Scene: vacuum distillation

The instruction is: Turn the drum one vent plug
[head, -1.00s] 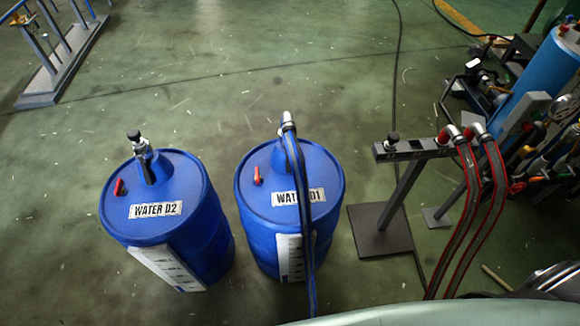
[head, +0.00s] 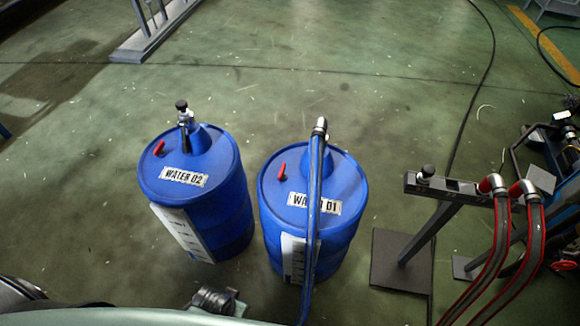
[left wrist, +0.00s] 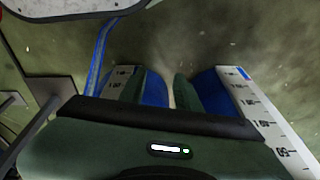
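Drum one, a blue drum labelled WATER D1 (head: 345,180), stands upright in the middle of the head view. Its red vent plug (head: 282,171) sits on the left of its lid. A blue hose (head: 314,215) rises to a metal fitting (head: 320,126) and hangs down the drum's front, covering part of the label. In the left wrist view my left gripper (left wrist: 165,90) is open, with a gap and bare floor between its dark fingers. White gauge strips (left wrist: 262,115) and blue drum sides show beyond it. My right gripper is not in view.
A second blue drum, WATER D2 (head: 215,165), stands to the left with a red plug (head: 159,148) and a black-knobbed fitting (head: 183,112). A metal stand (head: 430,220) with red hoses (head: 490,255) is on the right.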

